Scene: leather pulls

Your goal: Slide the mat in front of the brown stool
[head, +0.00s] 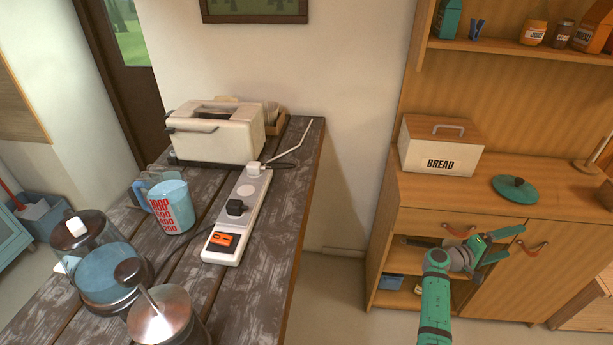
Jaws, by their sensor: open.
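I see neither a mat nor a brown stool in the head view. My gripper (515,243) is open, its two green fingers spread apart and pointing right. It shows in front of the wooden cabinet (395,220), between its two leather pulls. I see nothing between the fingers. My arm and gripper hide part of the cabinet front, and I cannot tell whether the gripper touches it.
A dark plank table (285,235) fills the left, with a toaster (215,132), power strip (240,215), measuring jug (170,205) and glass pots. A bread box (440,145) and green lid (516,189) sit on the cabinet. A floor gap (335,285) separates table and cabinet.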

